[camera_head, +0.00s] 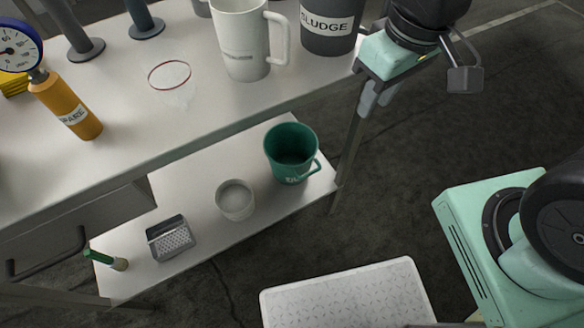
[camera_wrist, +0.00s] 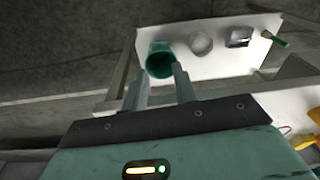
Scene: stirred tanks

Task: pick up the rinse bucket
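A green bucket (camera_head: 290,143) with a side handle and a small white label stands upright on the lower shelf, near its right end. The label is too small to read, but it is the only bucket-like thing there besides a plain white bowl. It also shows in the wrist view (camera_wrist: 160,58), beyond my fingertips. My gripper (camera_head: 376,98) is beside the bench's right front corner, above and to the right of the green bucket. In the wrist view my gripper (camera_wrist: 161,80) has its two fingers apart with nothing between them; it is clear of the bucket.
The white bowl (camera_head: 235,199), a grater (camera_head: 171,239) and a green-handled brush (camera_head: 105,260) share the lower shelf (camera_head: 190,192). The bench top (camera_head: 130,100) overhangs it, holding a white jug (camera_head: 240,45), a sludge container (camera_head: 328,28) and an orange gas cylinder (camera_head: 70,106). A bench leg (camera_head: 351,140) stands near my gripper.

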